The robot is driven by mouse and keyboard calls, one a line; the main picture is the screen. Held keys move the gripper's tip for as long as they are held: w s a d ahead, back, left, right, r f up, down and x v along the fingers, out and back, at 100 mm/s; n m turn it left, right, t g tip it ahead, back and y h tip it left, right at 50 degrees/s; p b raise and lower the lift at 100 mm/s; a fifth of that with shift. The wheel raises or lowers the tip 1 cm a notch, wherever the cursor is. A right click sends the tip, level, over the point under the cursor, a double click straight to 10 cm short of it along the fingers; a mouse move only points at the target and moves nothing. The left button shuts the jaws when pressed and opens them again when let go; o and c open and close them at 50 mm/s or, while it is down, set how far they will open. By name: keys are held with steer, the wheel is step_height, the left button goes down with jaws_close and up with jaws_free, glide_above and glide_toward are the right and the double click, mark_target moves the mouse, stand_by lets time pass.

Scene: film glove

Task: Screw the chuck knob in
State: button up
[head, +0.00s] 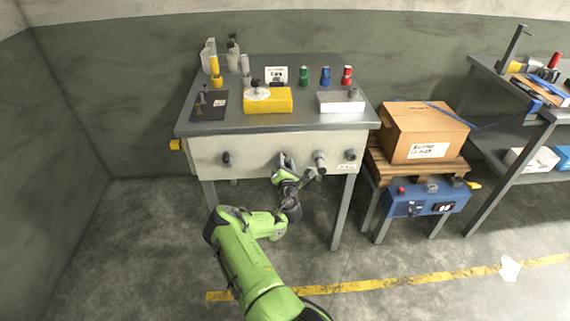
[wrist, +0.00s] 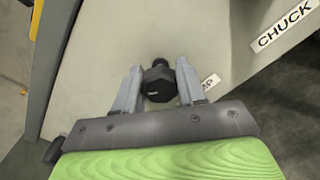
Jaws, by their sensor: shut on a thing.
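In the wrist view the chuck knob (wrist: 160,83) is a black, many-sided knob with a darker round part behind it, against a pale panel (wrist: 110,40). The two grey fingers of my gripper (wrist: 158,92) are shut on it from left and right. How deep the knob sits is hidden. In the head view my gripper (head: 284,162) is at the front panel (head: 255,160) of the grey-topped bench, and the knob cannot be made out there. A white CHUCK label (wrist: 285,24) is at the upper right of the wrist view.
Other fittings stick out of the panel: a black knob (head: 227,158) to the left, a grey fitting (head: 320,161) and a dark knob (head: 351,155) to the right. A cardboard box (head: 420,132) on a pallet stands right of the bench. The floor at left is clear.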

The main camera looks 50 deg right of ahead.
steer(key=m+b, duration=0.1)
steer(key=m, duration=0.4)
steer(key=shift+s+d+f, duration=0.1)
steer(key=shift+m+b, duration=1.15)
steer(key=shift+m, duration=1.25)
steer(key=shift+f, duration=0.1)
steer(key=o, duration=1.1)
steer(key=shift+c, duration=0.2)
